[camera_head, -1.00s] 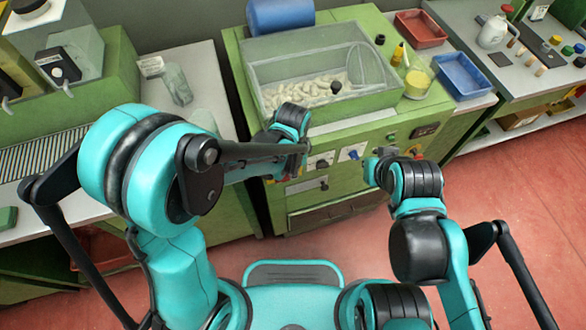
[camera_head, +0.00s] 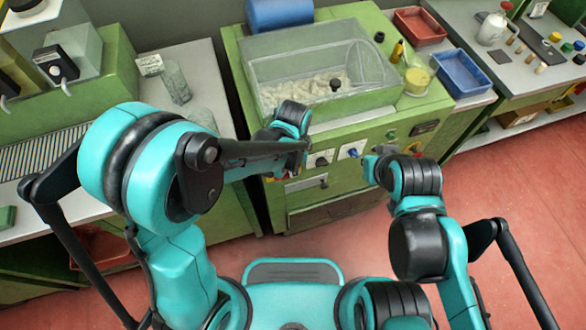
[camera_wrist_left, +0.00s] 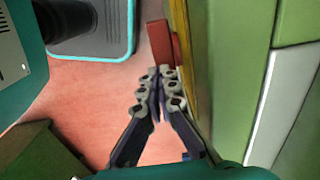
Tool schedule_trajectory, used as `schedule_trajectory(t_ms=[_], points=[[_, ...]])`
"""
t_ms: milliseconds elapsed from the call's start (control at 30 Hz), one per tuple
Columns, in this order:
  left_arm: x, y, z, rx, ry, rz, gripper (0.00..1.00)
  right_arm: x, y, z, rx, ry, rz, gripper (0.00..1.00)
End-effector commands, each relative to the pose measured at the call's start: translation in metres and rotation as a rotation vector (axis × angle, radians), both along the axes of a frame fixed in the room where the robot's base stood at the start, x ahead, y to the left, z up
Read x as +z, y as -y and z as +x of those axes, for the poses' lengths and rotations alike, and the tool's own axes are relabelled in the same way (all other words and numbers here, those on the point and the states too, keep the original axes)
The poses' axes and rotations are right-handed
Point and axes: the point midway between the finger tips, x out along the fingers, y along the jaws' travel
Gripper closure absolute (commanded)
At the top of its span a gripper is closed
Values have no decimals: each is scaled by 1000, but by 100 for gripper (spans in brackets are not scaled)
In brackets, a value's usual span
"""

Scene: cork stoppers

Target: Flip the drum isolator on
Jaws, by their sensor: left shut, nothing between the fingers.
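The green machine (camera_head: 395,120) stands ahead with a clear drum cover (camera_head: 300,80) over pale corks. In the left wrist view a red handle (camera_wrist_left: 160,42) stands out from a yellow plate (camera_wrist_left: 179,22) on the machine's side face; I take it as the drum isolator. My left gripper (camera_wrist_left: 161,76) is shut and empty, its tips close beside the handle's lower end. I cannot tell whether they touch. In the head view my left gripper (camera_head: 287,163) is at the lower left of the front panel, its fingers mostly hidden. My right gripper (camera_head: 374,163) is near the panel; its fingers are unclear.
The panel also has a black knob (camera_head: 321,160), a blue switch (camera_head: 352,149) and a green button (camera_head: 391,135). A red tray (camera_head: 420,27) and a blue tray (camera_head: 462,72) are to the right. The red floor (camera_head: 510,210) at the right is clear.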

Motion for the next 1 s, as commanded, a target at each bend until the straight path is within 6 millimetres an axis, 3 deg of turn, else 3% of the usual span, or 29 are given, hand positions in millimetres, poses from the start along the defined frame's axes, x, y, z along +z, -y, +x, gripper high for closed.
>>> schedule_trajectory(t_ms=[1000], points=[[-7, 8, 3, 0, 0, -1, 100, -9, 0, 0, 0, 0, 0, 100]])
